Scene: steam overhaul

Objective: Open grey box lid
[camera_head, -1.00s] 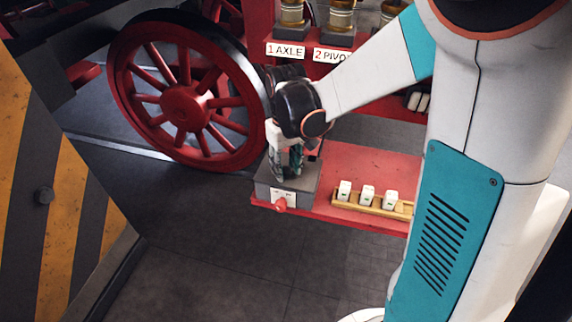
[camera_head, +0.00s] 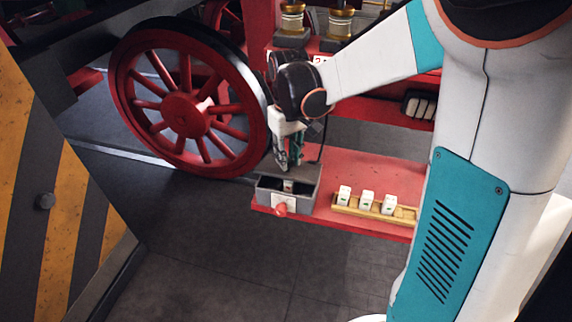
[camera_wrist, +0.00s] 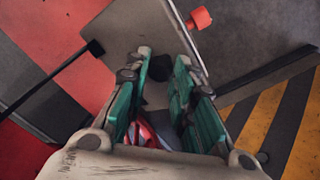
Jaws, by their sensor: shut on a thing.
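The grey box (camera_head: 264,198) stands at the left end of the red shelf, with a red knob (camera_head: 280,209) and a white label on its front. Its front part is uncovered, and a small pale thing (camera_head: 288,186) shows inside. The grey lid (camera_head: 306,172) is over the box's rear part; whether it is raised or resting there I cannot tell. My gripper (camera_head: 289,166) points down and is shut on the lid's dark handle. In the wrist view the lid (camera_wrist: 125,35) lies under my fingertips, with the handle (camera_wrist: 155,68) between them.
A yellow tray (camera_head: 345,208) with 3 white blocks sits right of the box on the red shelf (camera_head: 370,165). A big red spoked wheel (camera_head: 186,112) stands close at the left. A yellow and black striped panel (camera_head: 65,220) is at far left. The floor in front is clear.

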